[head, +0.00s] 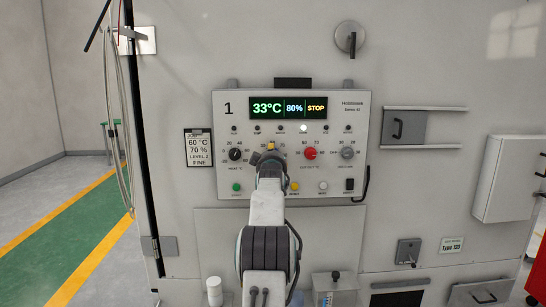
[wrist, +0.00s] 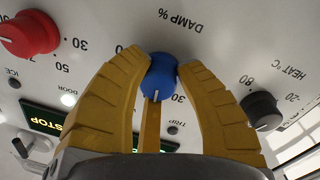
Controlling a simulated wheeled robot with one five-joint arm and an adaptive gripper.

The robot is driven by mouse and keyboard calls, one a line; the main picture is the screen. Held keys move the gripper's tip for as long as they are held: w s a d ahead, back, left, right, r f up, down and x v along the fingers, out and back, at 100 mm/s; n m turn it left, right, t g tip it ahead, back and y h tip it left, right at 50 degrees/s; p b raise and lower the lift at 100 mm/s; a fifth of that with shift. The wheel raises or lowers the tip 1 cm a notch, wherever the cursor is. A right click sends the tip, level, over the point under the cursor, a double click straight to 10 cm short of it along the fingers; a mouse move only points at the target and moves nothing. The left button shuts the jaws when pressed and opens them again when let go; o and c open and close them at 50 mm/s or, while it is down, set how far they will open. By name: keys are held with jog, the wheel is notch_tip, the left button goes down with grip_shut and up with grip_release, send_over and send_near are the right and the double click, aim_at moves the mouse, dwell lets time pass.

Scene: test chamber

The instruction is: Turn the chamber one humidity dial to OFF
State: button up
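The chamber one control panel (head: 340,110) carries the number 1 and a lit display (head: 289,107) reading 33°C, 80% and STOP. The humidity dial (wrist: 159,78) is a round blue knob beside the label DAMP % in the wrist view, which shows the panel upside down. Its white pointer line points down in that picture, close to a printed 30. My gripper (wrist: 162,62) has a yellow finger on each side of the knob, and both appear to touch it. In the head view my gripper (head: 270,150) covers the dial.
A black HEAT °C knob (wrist: 261,111) and a red knob (wrist: 29,34) flank the dial. A grey knob (head: 347,153) sits at the panel's right. A note card (head: 199,148) hangs left of the panel. A black handle (head: 365,184) juts out at right.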

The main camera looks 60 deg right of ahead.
grip_shut()
jog(key=shift+s+f+n+b, duration=0.1)
jog(key=shift+f+n+b, duration=0.05)
jog(key=shift+n+b, duration=0.65)
jog(key=shift+r+n+b, duration=0.25)
jog(key=shift+n+b, duration=0.2)
jog(key=shift+n, duration=1.05)
jog(key=shift+o, duration=1.9)
grip_release()
jog(key=o, duration=0.5)
jog(key=shift+d+f, duration=0.1)
jog(key=shift+d, duration=0.05)
jog(key=shift+c, duration=0.2)
